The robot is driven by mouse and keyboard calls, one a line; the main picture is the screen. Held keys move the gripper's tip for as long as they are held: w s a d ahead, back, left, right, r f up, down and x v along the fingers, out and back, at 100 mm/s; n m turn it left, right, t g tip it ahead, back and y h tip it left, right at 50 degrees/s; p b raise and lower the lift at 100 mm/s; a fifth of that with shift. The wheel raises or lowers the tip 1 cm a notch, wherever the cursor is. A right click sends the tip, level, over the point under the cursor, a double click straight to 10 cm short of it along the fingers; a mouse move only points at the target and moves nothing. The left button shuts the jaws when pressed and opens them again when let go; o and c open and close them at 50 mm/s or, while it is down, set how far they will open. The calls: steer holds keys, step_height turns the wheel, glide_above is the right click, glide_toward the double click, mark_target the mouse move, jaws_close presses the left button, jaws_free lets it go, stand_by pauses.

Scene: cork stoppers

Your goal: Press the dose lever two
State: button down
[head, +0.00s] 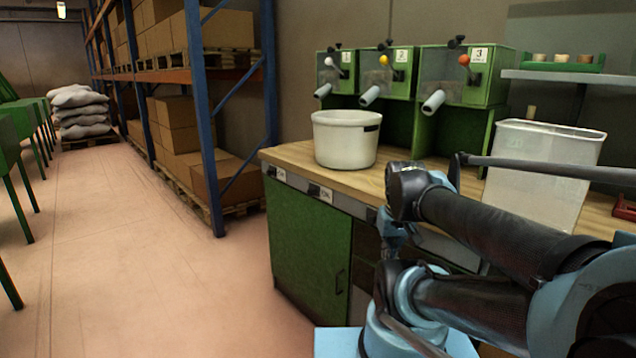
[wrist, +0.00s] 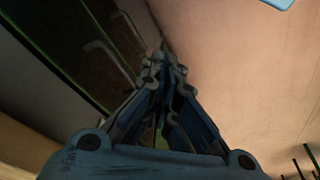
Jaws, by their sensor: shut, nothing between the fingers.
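Three green dose machines stand in a row at the back of the counter, with number plates. The middle one, number two (head: 388,82), has a lever with a yellow knob (head: 383,60) and a grey spout pointing down to the left. Machine one (head: 334,72) has a white knob; machine three (head: 463,80) has an orange-red knob. My gripper (wrist: 163,62) is shut and empty in the wrist view, pointing down beside the cabinet front and over the floor. In the head view my arm is in front of the counter, well away from the levers; my fingertips cannot be made out there.
A white pot (head: 345,148) stands on the wooden counter (head: 292,152) in front of machines one and two. A translucent bin (head: 540,165) stands to the right, partly behind my arm. A shelf (head: 560,77) holds a green rack with several cork stoppers.

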steer(key=shift+s+f+m, duration=0.3)
steer(key=shift+s+f, duration=0.4)
steer(key=shift+s, duration=0.05)
steer(key=w+d+r+n+t+y, duration=0.1)
steer(key=w+r+n, duration=0.2)
steer(key=w+r, duration=1.3)
steer(key=w+d+r+n+t+y, duration=0.1)
steer(key=w+r+n, duration=0.1)
steer(key=w+r, duration=1.4)
steer(key=w+d+r+n+t, duration=0.1)
steer(key=w+r, duration=1.5)
steer(key=r, duration=1.8)
steer(key=shift+w+d+r+n+y, duration=0.35)
steer(key=shift+d+r+n+y, duration=0.1)
steer(key=shift+n, duration=0.85)
steer(key=shift+f, duration=0.1)
